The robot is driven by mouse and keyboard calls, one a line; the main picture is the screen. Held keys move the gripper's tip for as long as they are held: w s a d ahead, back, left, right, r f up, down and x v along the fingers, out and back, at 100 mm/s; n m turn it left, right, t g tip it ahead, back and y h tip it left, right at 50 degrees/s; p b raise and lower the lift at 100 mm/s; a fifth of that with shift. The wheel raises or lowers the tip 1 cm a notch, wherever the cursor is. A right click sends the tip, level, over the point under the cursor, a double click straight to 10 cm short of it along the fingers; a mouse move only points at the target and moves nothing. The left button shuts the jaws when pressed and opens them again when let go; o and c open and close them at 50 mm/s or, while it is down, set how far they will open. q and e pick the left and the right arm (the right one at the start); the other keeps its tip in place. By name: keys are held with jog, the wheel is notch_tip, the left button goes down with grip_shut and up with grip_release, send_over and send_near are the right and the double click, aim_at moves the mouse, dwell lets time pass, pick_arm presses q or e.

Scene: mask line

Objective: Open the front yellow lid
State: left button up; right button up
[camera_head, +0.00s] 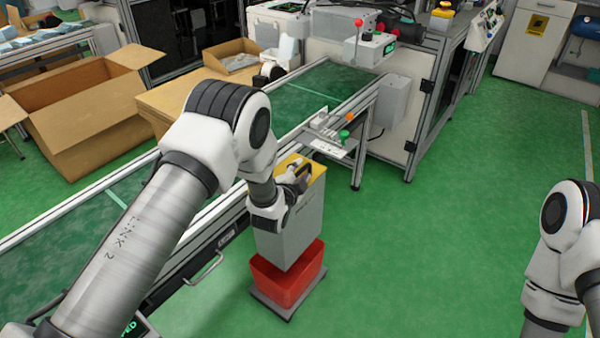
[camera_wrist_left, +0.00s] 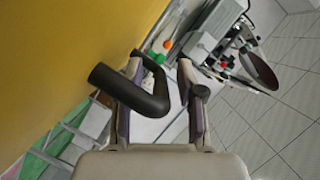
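The yellow lid (camera_head: 289,161) lies on top of a tall grey box (camera_head: 290,230) beside the conveyor. It looks flat, as if closed, but my arm hides part of it. In the left wrist view the lid's yellow face (camera_wrist_left: 60,60) fills the left side. Its black bent handle (camera_wrist_left: 150,100) shows between the fingers of my left gripper (camera_wrist_left: 160,75). My left gripper (camera_head: 296,178) is at the lid in the head view. Its fingers are apart, with a gap between the handle and the right finger. My right arm is at the right edge; its gripper is out of view.
A red bin (camera_head: 288,286) stands below the grey box on a dark base. The green conveyor (camera_head: 312,90) runs along behind, with a small metal bracket (camera_head: 325,133) at its edge. The open cardboard box (camera_head: 85,110) is at the left. Green floor at the right is clear.

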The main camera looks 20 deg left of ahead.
pick_arm(q)
grip_shut()
jog(key=shift+r, duration=0.15)
pick_arm(e)
jog(key=shift+r, duration=0.15)
